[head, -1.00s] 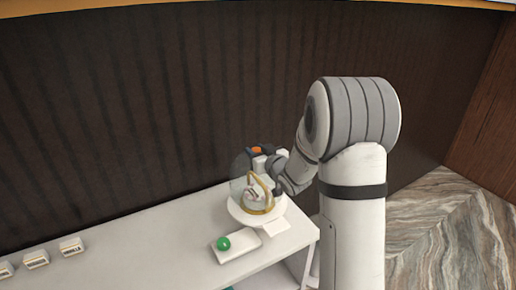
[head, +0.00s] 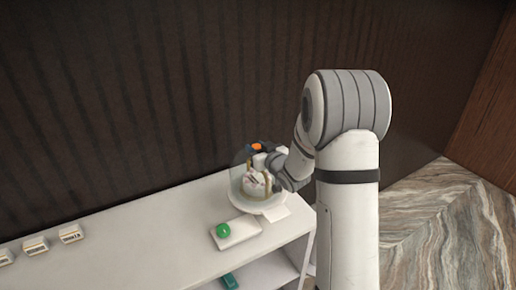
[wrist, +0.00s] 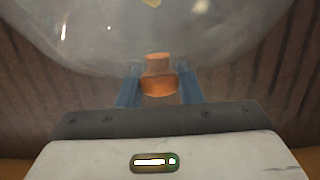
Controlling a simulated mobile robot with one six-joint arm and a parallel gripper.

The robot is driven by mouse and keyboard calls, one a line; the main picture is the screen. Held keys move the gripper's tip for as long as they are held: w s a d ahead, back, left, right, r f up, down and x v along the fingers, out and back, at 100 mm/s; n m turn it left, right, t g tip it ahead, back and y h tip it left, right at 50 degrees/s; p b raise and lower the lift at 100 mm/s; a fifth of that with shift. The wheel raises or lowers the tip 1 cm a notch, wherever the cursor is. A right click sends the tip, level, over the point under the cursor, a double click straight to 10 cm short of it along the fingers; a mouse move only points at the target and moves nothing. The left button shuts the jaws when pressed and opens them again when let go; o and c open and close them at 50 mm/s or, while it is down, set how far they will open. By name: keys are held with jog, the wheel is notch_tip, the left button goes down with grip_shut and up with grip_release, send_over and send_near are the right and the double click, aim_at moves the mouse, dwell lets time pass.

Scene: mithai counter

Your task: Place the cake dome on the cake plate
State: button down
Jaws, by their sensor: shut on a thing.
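The clear cake dome (head: 238,172) has an orange knob, held between the blue fingertips of my gripper (head: 257,149). In the wrist view the knob (wrist: 158,80) sits between both fingers (wrist: 158,88), and the clear dome wall (wrist: 160,35) fills the upper part. The white cake plate (head: 276,208) is on the counter's right end. A pale cake with gold-coloured edging (head: 257,184) shows at the plate, partly seen through the dome. The dome overlaps the plate's left and back part in the head view. I cannot tell whether its rim touches the plate.
A white board with a green ball (head: 223,230) lies in front of the plate on the white counter (head: 150,225). Small label blocks (head: 71,234) stand at left. The dark ribbed wall (head: 110,110) rises close behind.

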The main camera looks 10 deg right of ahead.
jog(key=shift+f+b, duration=0.5)
jog(key=c, duration=0.9)
grip_release()
